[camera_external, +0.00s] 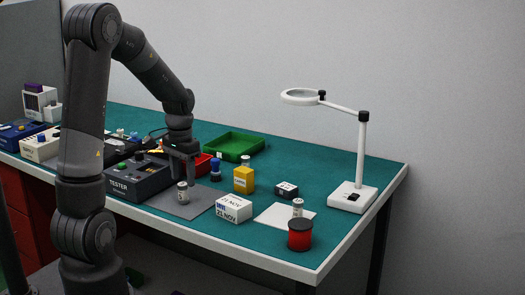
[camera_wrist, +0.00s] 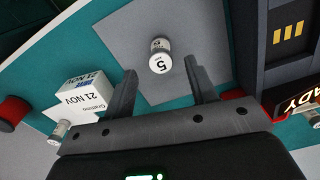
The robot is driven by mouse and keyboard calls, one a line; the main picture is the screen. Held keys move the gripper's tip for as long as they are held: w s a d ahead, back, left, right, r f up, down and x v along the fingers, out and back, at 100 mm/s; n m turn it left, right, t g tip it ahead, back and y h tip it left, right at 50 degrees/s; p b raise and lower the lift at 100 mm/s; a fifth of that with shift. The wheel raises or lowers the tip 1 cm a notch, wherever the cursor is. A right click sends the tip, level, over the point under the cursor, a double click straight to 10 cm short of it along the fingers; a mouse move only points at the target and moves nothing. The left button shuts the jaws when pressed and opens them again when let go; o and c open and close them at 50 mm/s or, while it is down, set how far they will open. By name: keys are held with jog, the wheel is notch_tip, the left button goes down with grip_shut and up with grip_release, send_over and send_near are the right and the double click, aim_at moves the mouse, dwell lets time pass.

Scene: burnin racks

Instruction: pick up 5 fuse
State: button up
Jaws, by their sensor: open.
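The fuse marked 5 (camera_wrist: 160,62) is a small white cylinder with metal caps. It lies or stands on a grey mat (camera_wrist: 115,28); in the external view the fuse (camera_external: 182,194) looks upright on the mat near its middle. My gripper (camera_wrist: 158,82) is open, its two dark fingers spread to either side of the fuse's line, with nothing between them that I can see touching. In the external view my gripper (camera_external: 182,163) points down just above the fuse. The exact gap between fingertips and fuse is hard to tell.
A tester box (camera_external: 135,178) stands close left of the mat. A white box labelled 21 NOV (camera_external: 234,208) is at its right. Behind are a yellow box (camera_external: 243,180), a blue-topped piece (camera_external: 215,169) and a green tray (camera_external: 234,147). A red spool (camera_external: 300,236) and another fuse (camera_external: 297,207) stand further right.

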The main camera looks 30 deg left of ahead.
aim_at(182, 184)
jog(key=shift+s+a+f, duration=0.1)
jog(key=shift+f, duration=2.85)
jog(key=shift+c, duration=0.5)
jog(key=c, duration=1)
jog(key=shift+r, duration=0.1)
